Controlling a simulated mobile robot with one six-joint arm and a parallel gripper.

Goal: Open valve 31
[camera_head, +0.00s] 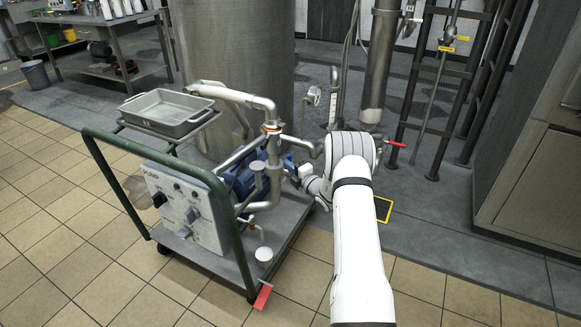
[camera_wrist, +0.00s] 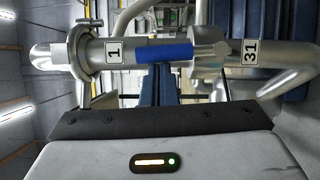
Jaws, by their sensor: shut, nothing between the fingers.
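In the wrist view a steel pipe runs across the top, with a label "1" (camera_wrist: 114,50) on its left part and a label "31" (camera_wrist: 250,52) on the valve body at right. A blue lever handle (camera_wrist: 165,53) lies in front of the pipe between the labels, lengthwise along it in the picture. My gripper (camera_wrist: 160,122) fills the bottom, just below the handle and seemingly apart from it. It is shut and empty; its fingertips are not clearly seen. In the head view my arm reaches the cart's pipework and hides the gripper's end; I cannot read valve 31 there.
A green-railed pump cart (camera_head: 211,208) carries a control box (camera_head: 186,207), a grey tray (camera_head: 166,113) and steel pipes. A large tank (camera_head: 236,60) stands behind. Red levers show low at the cart's front (camera_head: 263,297) and right of my arm (camera_head: 395,144). Tiled floor at left is clear.

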